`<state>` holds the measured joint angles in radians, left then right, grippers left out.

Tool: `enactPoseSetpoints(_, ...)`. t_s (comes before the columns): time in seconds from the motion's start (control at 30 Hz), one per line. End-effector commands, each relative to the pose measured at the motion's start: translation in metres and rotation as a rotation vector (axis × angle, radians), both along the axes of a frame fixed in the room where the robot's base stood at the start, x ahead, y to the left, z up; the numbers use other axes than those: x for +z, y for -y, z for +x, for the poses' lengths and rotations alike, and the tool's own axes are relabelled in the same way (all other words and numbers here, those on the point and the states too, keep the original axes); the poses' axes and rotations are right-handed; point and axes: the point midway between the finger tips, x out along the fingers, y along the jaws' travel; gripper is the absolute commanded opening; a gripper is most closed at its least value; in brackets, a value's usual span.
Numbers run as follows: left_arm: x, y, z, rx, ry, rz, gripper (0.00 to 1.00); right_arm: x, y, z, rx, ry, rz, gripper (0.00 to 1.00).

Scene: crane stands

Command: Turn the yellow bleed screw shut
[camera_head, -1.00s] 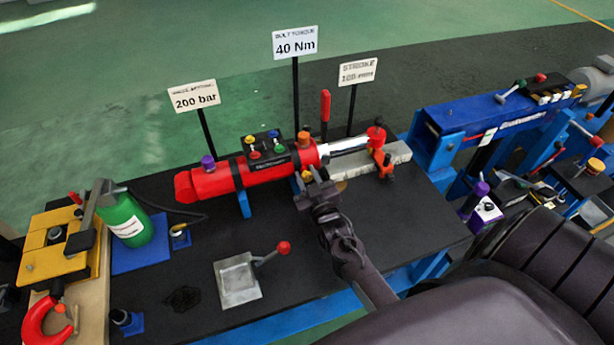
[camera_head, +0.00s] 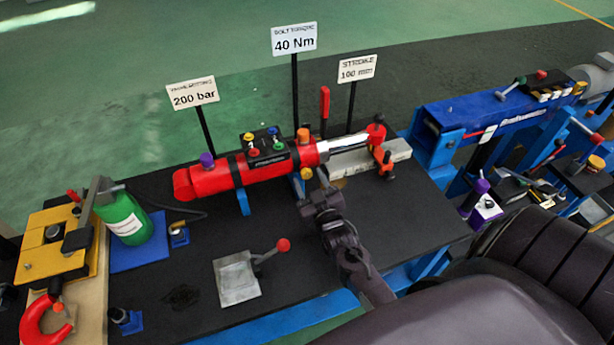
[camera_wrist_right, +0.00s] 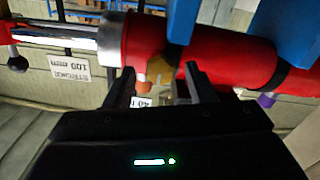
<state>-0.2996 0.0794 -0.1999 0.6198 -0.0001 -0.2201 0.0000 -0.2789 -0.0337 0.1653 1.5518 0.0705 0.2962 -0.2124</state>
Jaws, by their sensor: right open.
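The red cylinder (camera_head: 215,181) lies across the bench in the head view and also shows in the right wrist view (camera_wrist_right: 240,60). A small yellow screw (camera_head: 306,173) sits on its near side, by the rod end. In the right wrist view a yellow-brown part (camera_wrist_right: 158,68), apparently this screw, is seen between the fingers. My right gripper (camera_head: 315,188) is open just in front of the screw; its fingers (camera_wrist_right: 158,78) straddle that part in view. Contact cannot be told. My left gripper is not in view.
An orange knob (camera_head: 303,135) and a valve block (camera_head: 267,152) with coloured knobs stand on the cylinder. A grey plate with a red-knobbed lever (camera_head: 238,280) lies at the front. The black bench top between is mostly clear.

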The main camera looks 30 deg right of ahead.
Motion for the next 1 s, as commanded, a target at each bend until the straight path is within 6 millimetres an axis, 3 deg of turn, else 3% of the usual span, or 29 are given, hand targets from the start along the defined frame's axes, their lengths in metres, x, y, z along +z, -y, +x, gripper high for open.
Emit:
enactPoseSetpoints(0.1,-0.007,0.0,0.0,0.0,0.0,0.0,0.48,-0.004,-0.005,-0.022,-0.001,-0.003,0.002,0.5)
enactPoseSetpoints(0.3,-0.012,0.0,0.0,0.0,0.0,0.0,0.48,-0.002,-0.011,-0.045,-0.001,-0.003,0.002,0.5)
enactPoseSetpoints(1.0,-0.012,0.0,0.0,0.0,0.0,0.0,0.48,-0.001,-0.012,-0.05,0.0,-0.002,0.001,0.5)
